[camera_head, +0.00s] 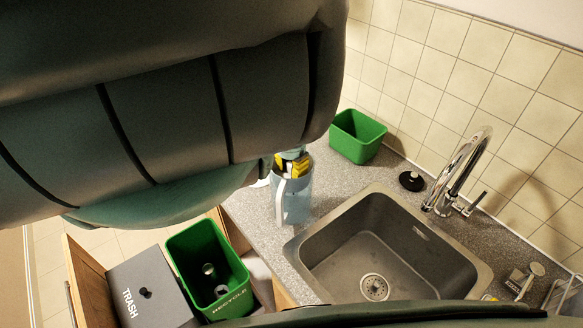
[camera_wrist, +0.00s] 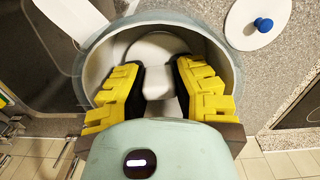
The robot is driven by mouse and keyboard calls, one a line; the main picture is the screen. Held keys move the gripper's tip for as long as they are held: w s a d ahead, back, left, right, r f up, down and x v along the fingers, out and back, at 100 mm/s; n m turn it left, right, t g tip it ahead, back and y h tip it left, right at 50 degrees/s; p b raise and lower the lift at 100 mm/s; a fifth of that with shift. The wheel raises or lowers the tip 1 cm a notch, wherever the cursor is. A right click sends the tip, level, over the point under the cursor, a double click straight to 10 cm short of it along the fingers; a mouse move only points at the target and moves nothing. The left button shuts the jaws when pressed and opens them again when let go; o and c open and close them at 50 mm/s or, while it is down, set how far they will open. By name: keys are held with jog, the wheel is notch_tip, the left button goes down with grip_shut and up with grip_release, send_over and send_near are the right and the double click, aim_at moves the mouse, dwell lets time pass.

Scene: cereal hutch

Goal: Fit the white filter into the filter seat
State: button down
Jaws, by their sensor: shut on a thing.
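A clear bluish pitcher (camera_head: 297,203) stands upright on the counter, left of the sink. Its round rim (camera_wrist: 228,68) and pale handle (camera_wrist: 62,18) show in the wrist view. My gripper (camera_head: 291,165) reaches down into the pitcher's mouth from above. In the wrist view my gripper (camera_wrist: 161,88) has its yellow fingers inside the rim, shut on the white filter (camera_wrist: 156,82) between them. A wider white round surface (camera_wrist: 158,48) shows beyond the fingers. The fingers and filter cover the filter seat, and I cannot tell whether the filter touches it.
A white lid with a blue knob (camera_wrist: 262,25) lies on the counter beside the pitcher. The sink (camera_head: 340,262) and faucet (camera_head: 466,170) are to the right. A green container (camera_head: 357,137) stands behind. A green recycle bin (camera_head: 236,272) and grey trash bin (camera_head: 150,290) are below the counter's front.

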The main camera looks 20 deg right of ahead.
jog(key=shift+f+b, duration=0.3)
jog(key=shift+f, duration=0.1)
dwell(0.4)
jog(key=c, duration=0.8)
grip_release()
jog(key=shift+c, duration=0.2)
jog(key=shift+r, duration=0.1)
notch_tip(320, 180, up, 5)
jog(key=shift+w+r, duration=0.15)
jog(key=shift+r, duration=1.05)
jog(key=shift+d, duration=0.1)
